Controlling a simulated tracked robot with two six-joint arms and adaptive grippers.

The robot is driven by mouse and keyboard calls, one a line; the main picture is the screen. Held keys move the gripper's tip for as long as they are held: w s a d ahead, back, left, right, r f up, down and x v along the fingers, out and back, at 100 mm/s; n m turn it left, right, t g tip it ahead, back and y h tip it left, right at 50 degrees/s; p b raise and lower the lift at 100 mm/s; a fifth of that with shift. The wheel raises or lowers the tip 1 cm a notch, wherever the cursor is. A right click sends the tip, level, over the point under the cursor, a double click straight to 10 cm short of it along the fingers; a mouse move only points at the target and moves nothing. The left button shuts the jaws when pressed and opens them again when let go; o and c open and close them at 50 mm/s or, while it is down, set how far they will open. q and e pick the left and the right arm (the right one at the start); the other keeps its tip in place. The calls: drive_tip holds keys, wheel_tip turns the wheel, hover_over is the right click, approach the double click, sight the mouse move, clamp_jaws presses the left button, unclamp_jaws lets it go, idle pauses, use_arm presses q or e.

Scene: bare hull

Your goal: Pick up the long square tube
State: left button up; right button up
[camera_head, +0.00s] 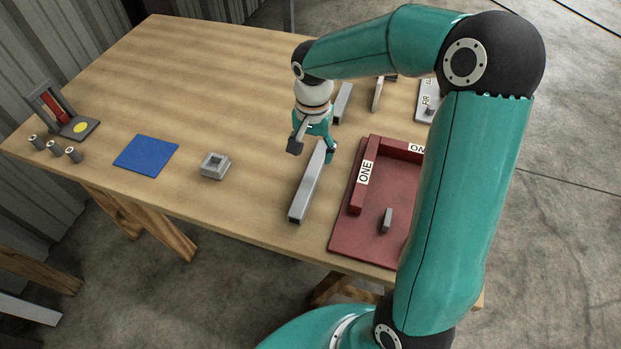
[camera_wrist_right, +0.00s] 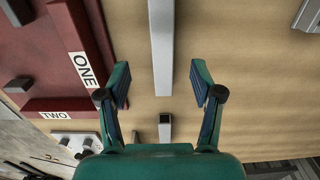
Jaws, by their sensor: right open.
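The long square tube (camera_head: 307,185) is a grey metal bar lying on the wooden table, left of the red board. My right gripper (camera_head: 312,149) is at the tube's far end, pointing down, with one finger on each side of it in the picture. In the right wrist view the tube (camera_wrist_right: 161,45) runs from the top edge to between the open fingertips of my right gripper (camera_wrist_right: 160,82), with a gap on both sides. Nothing is held. I cannot tell the exact height of the fingertips over the table. My left gripper is not in view.
The red board (camera_head: 347,232) with raised, labelled walls is close on the right. A shorter grey tube (camera_head: 343,103) lies behind the gripper. A square grey block (camera_head: 215,166), a blue mat (camera_head: 146,154) and several small cylinders (camera_head: 54,148) are left.

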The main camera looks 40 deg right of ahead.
sight(310, 175)
wheel_tip(310, 175, down, 5)
drive_tip(key=shift+r, duration=0.1)
drive_tip(key=shift+a+f+p, duration=0.15)
drive_tip(key=shift+f+p, duration=0.15)
drive_tip(key=shift+f, duration=1.05)
drive_tip(key=shift+a+f+p, duration=0.1)
drive_tip(key=shift+f+p, duration=0.15)
drive_tip(key=shift+f, duration=1.05)
drive_tip(key=shift+w, duration=0.1)
clamp_jaws()
